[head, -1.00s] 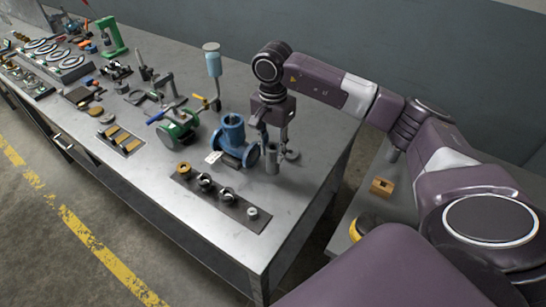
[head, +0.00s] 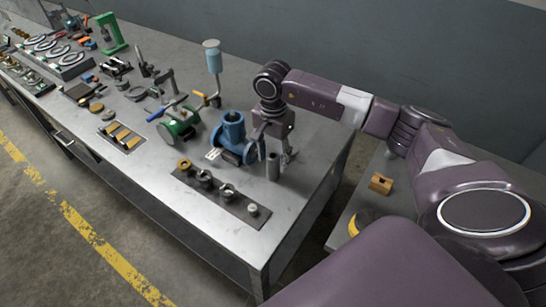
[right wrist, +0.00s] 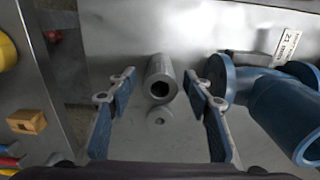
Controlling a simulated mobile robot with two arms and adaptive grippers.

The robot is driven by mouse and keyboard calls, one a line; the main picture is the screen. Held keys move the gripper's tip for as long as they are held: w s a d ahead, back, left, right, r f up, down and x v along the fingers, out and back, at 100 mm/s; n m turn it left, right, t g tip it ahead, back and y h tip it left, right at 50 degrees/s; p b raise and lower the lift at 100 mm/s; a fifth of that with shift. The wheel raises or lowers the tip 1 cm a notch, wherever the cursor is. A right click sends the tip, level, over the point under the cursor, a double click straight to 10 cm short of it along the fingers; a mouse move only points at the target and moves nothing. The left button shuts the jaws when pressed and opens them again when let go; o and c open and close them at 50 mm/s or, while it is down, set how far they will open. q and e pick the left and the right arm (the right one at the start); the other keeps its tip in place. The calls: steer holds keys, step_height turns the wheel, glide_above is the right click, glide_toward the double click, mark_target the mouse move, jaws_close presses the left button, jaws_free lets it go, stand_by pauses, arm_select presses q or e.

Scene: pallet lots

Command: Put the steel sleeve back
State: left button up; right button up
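The steel sleeve (head: 272,167) is a plain grey tube standing upright near the table's right end, right of the blue valve body (head: 233,128). In the right wrist view the sleeve (right wrist: 161,72) shows its dark open bore towards me. My right gripper (head: 273,153) is above and around it, with one finger on each side. The fingers (right wrist: 158,88) are open, with a gap visible on both sides of the sleeve. A small round grey piece with a hole (right wrist: 159,115) shows just below the bore; I cannot tell what it is. My left gripper is out of view.
A dark strip (head: 238,204) on the table's front holds a brass ring, steel collars and a small pale cylinder (head: 252,209). The blue valve's flange (right wrist: 219,80) is close beside one finger. A wooden block (head: 380,183) lies on the surface to the right.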

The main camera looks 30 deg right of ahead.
steer(key=shift+r, duration=0.15)
step_height(320, 180, up, 12)
steer(key=b, duration=0.3)
stand_by(0.7)
